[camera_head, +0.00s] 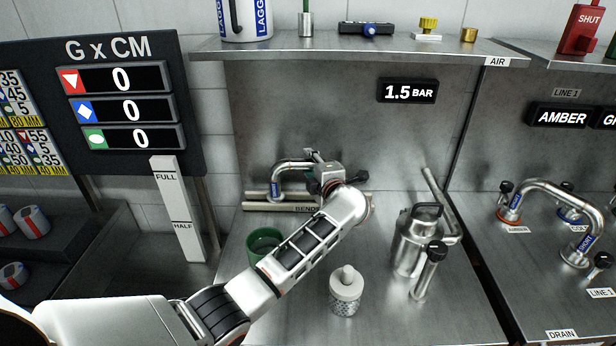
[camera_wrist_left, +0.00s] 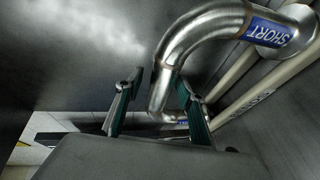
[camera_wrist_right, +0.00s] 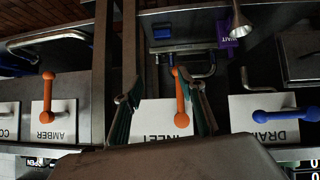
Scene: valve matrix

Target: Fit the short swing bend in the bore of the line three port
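The short swing bend (camera_head: 289,170) is a bent steel pipe with a blue label, at the bends rack (camera_head: 262,204) on the steel bench. Its label reads SHORT in the left wrist view (camera_wrist_left: 205,40). My left gripper (camera_head: 318,162) is at the bend's right end, partly hidden by my wrist in the head view. In the left wrist view its fingers (camera_wrist_left: 156,98) are apart, with the pipe's downward leg showing between them; contact is not clear. My right gripper (camera_wrist_right: 160,108) is open and empty, outside the head view. The line three port is not identifiable.
A green cup (camera_head: 262,245), a white-topped shaker (camera_head: 346,290) and a steel jug (camera_head: 415,240) stand on the bench. Another bend (camera_head: 550,190) spans ports at line 1, right. An orange INLET handle (camera_wrist_right: 182,98) shows beyond my right fingers. A shelf (camera_head: 400,52) hangs above.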

